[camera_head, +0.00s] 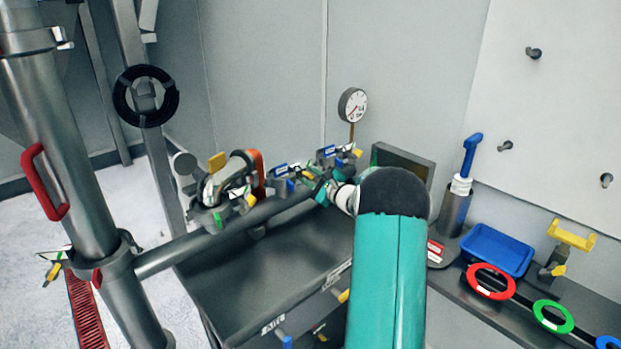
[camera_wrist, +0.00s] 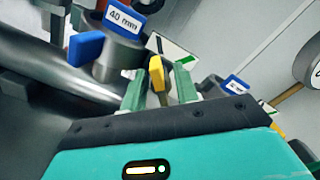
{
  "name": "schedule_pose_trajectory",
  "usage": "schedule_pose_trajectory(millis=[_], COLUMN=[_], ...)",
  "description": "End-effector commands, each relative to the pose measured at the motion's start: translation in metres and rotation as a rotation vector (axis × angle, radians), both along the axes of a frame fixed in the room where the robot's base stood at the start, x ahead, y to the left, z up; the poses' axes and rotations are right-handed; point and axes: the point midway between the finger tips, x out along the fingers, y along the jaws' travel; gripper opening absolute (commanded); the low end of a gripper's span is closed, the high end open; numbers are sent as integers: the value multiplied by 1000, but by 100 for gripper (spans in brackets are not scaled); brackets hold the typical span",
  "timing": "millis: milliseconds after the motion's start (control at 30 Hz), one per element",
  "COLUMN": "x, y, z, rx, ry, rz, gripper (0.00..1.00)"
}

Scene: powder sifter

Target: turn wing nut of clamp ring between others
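A yellow wing nut (camera_wrist: 157,74) stands between the two green fingers of my gripper (camera_wrist: 161,88) in the wrist view. The fingers are apart, one on each side of it, with a visible gap on the right; contact on the left is unclear. The clamp ring itself is mostly hidden behind the fingers; a white and green tag (camera_wrist: 172,48) shows behind the nut. In the head view, my gripper (camera_head: 319,188) is at the row of clamps on the horizontal pipe (camera_head: 205,238), beside a small yellow nut (camera_head: 307,174). Its fingertips are small there.
A fitting with a blue "40 mm" label (camera_wrist: 122,18) and blue handle (camera_wrist: 86,47) is close on the left. Another blue label (camera_wrist: 234,86) is at the right. A pressure gauge (camera_head: 352,104) rises behind; a blue tray (camera_head: 496,250) and coloured rings lie on the right bench.

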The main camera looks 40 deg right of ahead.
Motion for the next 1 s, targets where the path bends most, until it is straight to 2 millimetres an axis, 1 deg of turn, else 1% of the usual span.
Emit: schedule_pose_trajectory(millis=[133, 233, 367, 600, 700, 833, 1000], x=[-4, -15, -38, -92, -112, -130, -138], y=[-1, -2, -3, -4, -4, -4, -4], z=[0, 0, 1, 1, 1, 0, 1], rx=[0, 0, -1, 0, 0, 0, -1], ry=[1, 2, 1, 1, 0, 0, -1], rz=[-1, -3, -3, -4, -3, -1, 0], gripper=[30, 30, 30, 30, 30, 30, 30])
